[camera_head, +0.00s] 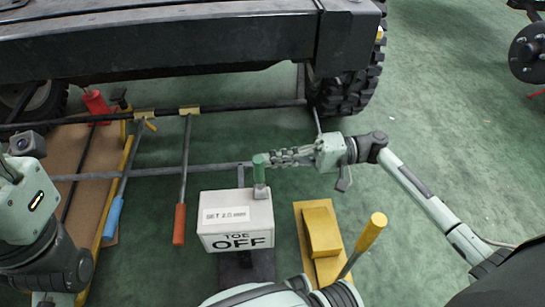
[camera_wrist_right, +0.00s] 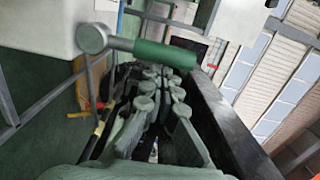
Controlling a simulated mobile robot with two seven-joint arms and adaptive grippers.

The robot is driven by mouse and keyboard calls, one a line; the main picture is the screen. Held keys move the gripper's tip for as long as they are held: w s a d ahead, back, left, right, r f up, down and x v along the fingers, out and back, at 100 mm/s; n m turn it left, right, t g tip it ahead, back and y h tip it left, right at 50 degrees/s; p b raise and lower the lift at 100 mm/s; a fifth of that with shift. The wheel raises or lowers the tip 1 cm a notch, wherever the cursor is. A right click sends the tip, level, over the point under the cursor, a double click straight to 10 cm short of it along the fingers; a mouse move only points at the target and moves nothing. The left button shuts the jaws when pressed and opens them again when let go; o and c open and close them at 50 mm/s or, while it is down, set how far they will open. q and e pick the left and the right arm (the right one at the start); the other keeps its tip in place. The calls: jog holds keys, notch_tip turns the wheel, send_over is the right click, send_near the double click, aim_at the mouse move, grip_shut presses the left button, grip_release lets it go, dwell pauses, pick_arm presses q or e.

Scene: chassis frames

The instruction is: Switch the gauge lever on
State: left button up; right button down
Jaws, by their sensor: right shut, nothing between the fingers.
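The gauge box (camera_head: 236,215) is white, with labels reading "SET 2.0 mm" and "TOE OFF". Its lever (camera_head: 259,170) has a green grip and stands up at the back right of the box top. In the right wrist view the green lever grip (camera_wrist_right: 165,53) lies across the picture, just beyond my fingertips, with a grey round pivot at its left end. My right gripper (camera_head: 268,159) is shut and empty, pointing left with its tips close beside the lever's right side. I cannot tell whether they touch. My left arm shows at the left edge; its fingers are out of view.
A yellow block (camera_head: 322,232) with a yellow-handled rod (camera_head: 371,232) stands right of the box. Grey bars, one with an orange handle (camera_head: 179,225) and one with a blue handle (camera_head: 113,218), lie to the left. A chassis beam (camera_head: 160,40) and tyre (camera_head: 345,92) are behind.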

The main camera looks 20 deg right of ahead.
jog(key=shift+s+a+n, duration=0.15)
jog(key=shift+s+n, duration=0.15)
jog(key=shift+n, duration=0.1)
jog(key=s+a+f+n, duration=0.1)
jog(key=s+n, duration=0.2)
jog(key=s, duration=0.3)
jog(key=shift+a, duration=0.35)
dwell(0.3)
jog(key=shift+s+f, duration=0.15)
jog(key=shift+s, duration=0.1)
dwell(0.3)
jog(key=v, duration=1.2)
jog(key=shift+r, duration=0.3)
jog(key=shift+w, duration=0.1)
